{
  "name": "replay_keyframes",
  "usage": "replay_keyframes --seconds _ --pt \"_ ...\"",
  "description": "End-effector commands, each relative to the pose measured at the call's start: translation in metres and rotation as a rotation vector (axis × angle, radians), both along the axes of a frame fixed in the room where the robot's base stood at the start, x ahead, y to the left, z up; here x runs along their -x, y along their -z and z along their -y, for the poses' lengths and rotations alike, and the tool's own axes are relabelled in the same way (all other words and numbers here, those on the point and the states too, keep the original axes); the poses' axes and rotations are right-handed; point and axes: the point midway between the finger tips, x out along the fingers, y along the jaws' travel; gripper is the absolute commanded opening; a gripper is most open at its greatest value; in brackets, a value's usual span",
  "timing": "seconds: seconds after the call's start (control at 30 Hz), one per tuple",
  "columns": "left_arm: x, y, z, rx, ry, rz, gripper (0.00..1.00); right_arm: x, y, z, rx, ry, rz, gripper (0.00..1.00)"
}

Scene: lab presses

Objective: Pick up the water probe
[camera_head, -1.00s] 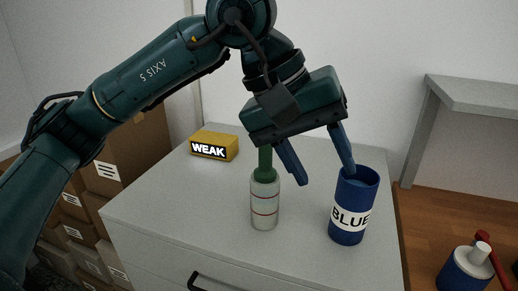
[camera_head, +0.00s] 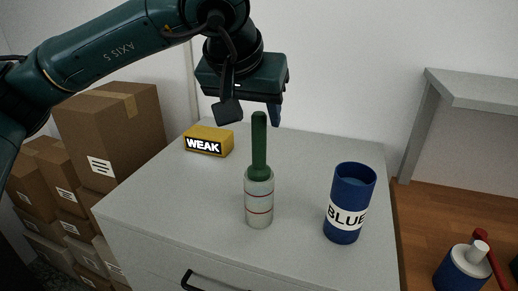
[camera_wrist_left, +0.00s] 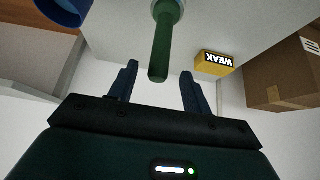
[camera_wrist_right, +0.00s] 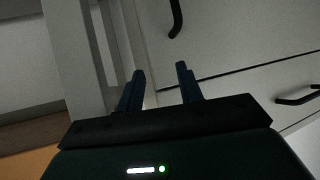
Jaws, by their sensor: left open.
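What I take to be the water probe is a dark green rod (camera_head: 259,145), standing upright from a pale bottle-like body (camera_head: 259,204) with two red bands. I cannot tell whether rod and body are one piece. My left gripper (camera_head: 252,113) is open and empty at the rod's upper end, apparently a little above or behind it. In the left wrist view the rod (camera_wrist_left: 161,45) points toward the gap between the fingers, with no clear contact. My right gripper (camera_wrist_right: 160,74) is open and empty, in front of grey drawer fronts; it is outside the head view.
A blue cup labelled BLUE (camera_head: 349,204) stands right of the bottle on the grey cabinet top (camera_head: 190,205). A yellow WEAK block (camera_head: 208,140) sits at the back left. Cardboard boxes (camera_head: 110,140) are stacked left. A red-handled press (camera_head: 466,266) is on the wooden surface at right.

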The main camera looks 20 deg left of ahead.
Motion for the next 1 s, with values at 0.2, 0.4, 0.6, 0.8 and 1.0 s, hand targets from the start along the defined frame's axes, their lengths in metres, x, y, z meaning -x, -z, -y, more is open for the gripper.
replay_keyframes --seconds 0.2,0.4,0.6,0.8,1.0 --pt "-0.017 0.024 0.002 -0.002 -0.001 -0.006 0.49 0.000 -0.009 0.002 0.000 0.012 -0.008 0.36" --pt "-0.027 0.042 0.002 0.000 -0.001 -0.004 0.49 0.001 -0.006 0.004 0.002 0.019 -0.017 0.36" --pt "-0.028 0.043 0.002 0.000 -0.001 -0.002 0.49 0.002 -0.002 0.005 0.006 0.020 -0.024 0.36" --pt "-0.028 0.042 0.003 0.000 -0.001 -0.002 0.34 0.002 -0.002 0.005 0.006 0.020 -0.024 0.36" --pt "-0.027 0.042 0.003 0.000 -0.001 -0.002 0.18 0.001 -0.003 0.005 0.006 0.020 -0.022 0.36"
